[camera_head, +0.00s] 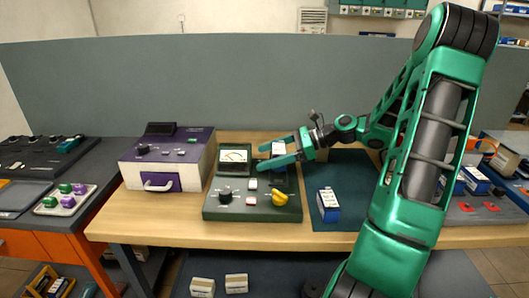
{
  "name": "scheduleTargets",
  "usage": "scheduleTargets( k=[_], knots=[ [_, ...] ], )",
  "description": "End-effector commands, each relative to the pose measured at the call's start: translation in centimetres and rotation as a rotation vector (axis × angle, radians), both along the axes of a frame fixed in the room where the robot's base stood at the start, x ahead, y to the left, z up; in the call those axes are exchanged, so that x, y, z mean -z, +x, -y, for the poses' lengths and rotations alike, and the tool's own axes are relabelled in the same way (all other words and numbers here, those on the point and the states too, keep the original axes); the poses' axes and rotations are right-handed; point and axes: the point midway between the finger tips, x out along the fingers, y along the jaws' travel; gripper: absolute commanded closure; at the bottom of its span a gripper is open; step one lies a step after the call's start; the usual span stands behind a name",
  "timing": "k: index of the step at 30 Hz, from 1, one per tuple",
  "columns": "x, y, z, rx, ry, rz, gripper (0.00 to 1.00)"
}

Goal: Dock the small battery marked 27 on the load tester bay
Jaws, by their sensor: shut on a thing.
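The load tester (238,210) is a dark green box on the wooden bench, with a meter, a black dial, light buttons and a yellow knob. My gripper (264,156) reaches in from the right over the back right of the tester. The marking on this battery is too small to read. The lower finger hides part of it and of the tester's back right area, so I cannot tell whether the battery touches the bay.
Another blue and white battery (328,206) stands on a dark mat (352,178) right of the tester. A purple and white box (167,160) stands close on the left. A grey partition (230,85) rises behind the bench. Pale boxes (236,283) lie below.

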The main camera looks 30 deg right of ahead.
Motion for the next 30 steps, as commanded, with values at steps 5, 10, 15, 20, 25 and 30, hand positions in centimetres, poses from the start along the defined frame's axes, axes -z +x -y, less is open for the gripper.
scheduleTargets(
  k=[5, 10, 15, 20, 25, 30],
  knots=[
    [1.7, 0.0, -0.2, -0.004, 0.003, 0.0, 0.66],
    [2.9, 0.0, -0.3, -0.004, 0.001, 0.001, 0.66],
    [3.7, 0.0, -0.3, -0.004, 0.0, 0.001, 0.66],
    [3.9, 0.0, -0.3, -0.004, -0.001, 0.003, 0.66],
    [3.9, 0.0, -0.3, -0.004, -0.001, 0.003, 0.66],
    [3.9, 0.0, -0.3, -0.004, 0.0, 0.002, 0.66]
  ],
)
